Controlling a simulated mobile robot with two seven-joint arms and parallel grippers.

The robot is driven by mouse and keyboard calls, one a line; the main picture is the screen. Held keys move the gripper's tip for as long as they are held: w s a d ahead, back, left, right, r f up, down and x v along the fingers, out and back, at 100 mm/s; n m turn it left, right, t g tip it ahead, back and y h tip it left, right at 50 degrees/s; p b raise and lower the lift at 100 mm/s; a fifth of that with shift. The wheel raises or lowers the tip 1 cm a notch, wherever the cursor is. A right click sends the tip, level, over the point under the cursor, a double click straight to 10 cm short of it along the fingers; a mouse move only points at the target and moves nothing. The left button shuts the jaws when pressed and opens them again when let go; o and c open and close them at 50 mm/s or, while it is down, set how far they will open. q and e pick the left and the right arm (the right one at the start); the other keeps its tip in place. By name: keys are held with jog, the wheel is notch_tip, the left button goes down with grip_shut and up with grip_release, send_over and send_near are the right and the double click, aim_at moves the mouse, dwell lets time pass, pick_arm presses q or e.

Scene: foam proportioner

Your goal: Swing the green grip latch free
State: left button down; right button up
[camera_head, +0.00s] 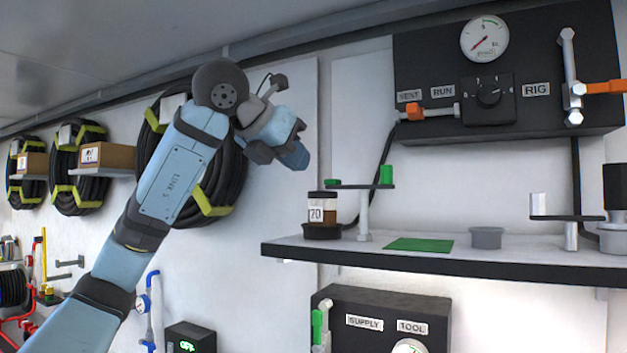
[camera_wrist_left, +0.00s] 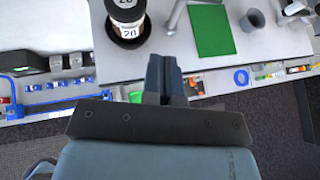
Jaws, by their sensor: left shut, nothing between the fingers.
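A green upright grip (camera_head: 317,327) sits at the left side of the black SUPPLY/TOOL panel (camera_head: 376,303), below the shelf. Two small green blocks, the left one (camera_head: 335,182) and the right one (camera_head: 386,173), are on a flat bar on a post above the shelf. I cannot tell for certain which is the latch. My left gripper (camera_head: 295,157) is up and left of the shelf, apart from all of these. In the left wrist view its fingers (camera_wrist_left: 164,68) are together and empty. A green piece (camera_wrist_left: 135,97) shows beside them. My right gripper is not in view.
The shelf (camera_head: 440,264) holds a labelled jar (camera_head: 323,210), a green mat (camera_head: 420,244) and a grey cup (camera_head: 486,238). A black gauge panel (camera_head: 440,65) with an orange-handled lever (camera_head: 603,87) is above. Hose coils (camera_head: 78,168) hang on the left wall.

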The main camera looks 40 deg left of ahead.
pick_arm(q)
jog(key=s+n+b, duration=0.1)
jog(key=n, duration=0.5)
jog(key=s+n+t+y+b, duration=0.1)
jog(key=n, duration=0.6)
jog(key=s+n+t+b, duration=0.1)
jog(key=n, duration=0.5)
jog(key=shift+d+f+y+b, duration=0.15)
jog(key=shift+y+b, duration=0.15)
jog(key=shift+w, duration=0.1)
jog(key=r+p+x, duration=0.1)
jog(key=p+x, duration=0.2)
jog(key=x, duration=1)
jog(key=shift+w+p, duration=0.4)
jog(key=shift+w, duration=0.15)
